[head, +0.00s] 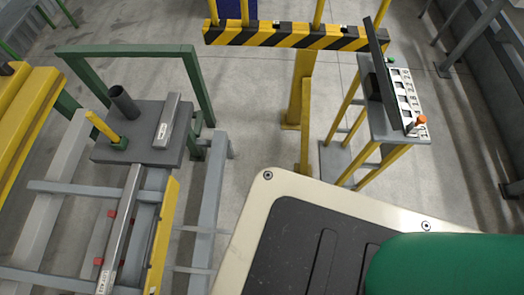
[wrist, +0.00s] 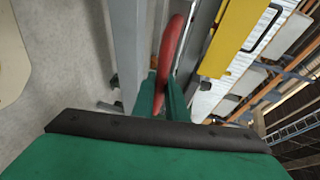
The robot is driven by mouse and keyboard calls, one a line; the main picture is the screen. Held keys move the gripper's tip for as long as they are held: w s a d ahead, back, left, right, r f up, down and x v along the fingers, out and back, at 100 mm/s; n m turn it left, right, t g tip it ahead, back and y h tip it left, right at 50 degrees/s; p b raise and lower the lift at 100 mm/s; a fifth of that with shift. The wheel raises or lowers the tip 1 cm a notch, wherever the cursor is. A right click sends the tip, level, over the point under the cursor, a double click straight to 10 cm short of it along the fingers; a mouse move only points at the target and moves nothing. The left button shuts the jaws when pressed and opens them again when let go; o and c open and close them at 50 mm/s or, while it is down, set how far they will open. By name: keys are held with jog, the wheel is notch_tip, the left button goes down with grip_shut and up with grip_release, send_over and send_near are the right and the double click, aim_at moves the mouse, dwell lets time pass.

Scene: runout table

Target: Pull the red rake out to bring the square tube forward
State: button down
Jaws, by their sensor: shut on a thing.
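In the wrist view the red rake (wrist: 172,45) shows as a curved red bar. My gripper (wrist: 162,92) has its green fingers shut on this bar. The rest of the rake is hidden or out of that view. In the head view a long grey square tube (head: 127,212) with a white label at its near end lies lengthwise along the runout table. Small red pieces (head: 111,213) show beside it; I cannot tell whether they belong to the rake. A shorter grey bar (head: 167,121), also labelled, lies on the dark plate. My gripper is outside the head view.
The dark plate (head: 140,150) also carries an upright dark cylinder (head: 123,102) and a yellow stick in a green base (head: 105,130). A yellow rail (head: 163,235) runs along the tube's right. A striped barrier (head: 290,36) and small stand (head: 385,125) are behind. Floor between is clear.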

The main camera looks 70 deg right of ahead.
jog(key=shift+s+d, duration=0.1)
jog(key=shift+s, duration=0.3)
jog(key=c, duration=1.9)
grip_release()
jog(key=shift+o, duration=0.7)
jog(key=shift+w, duration=0.1)
jog(key=v, duration=1.1)
jog(key=shift+w+f, duration=0.1)
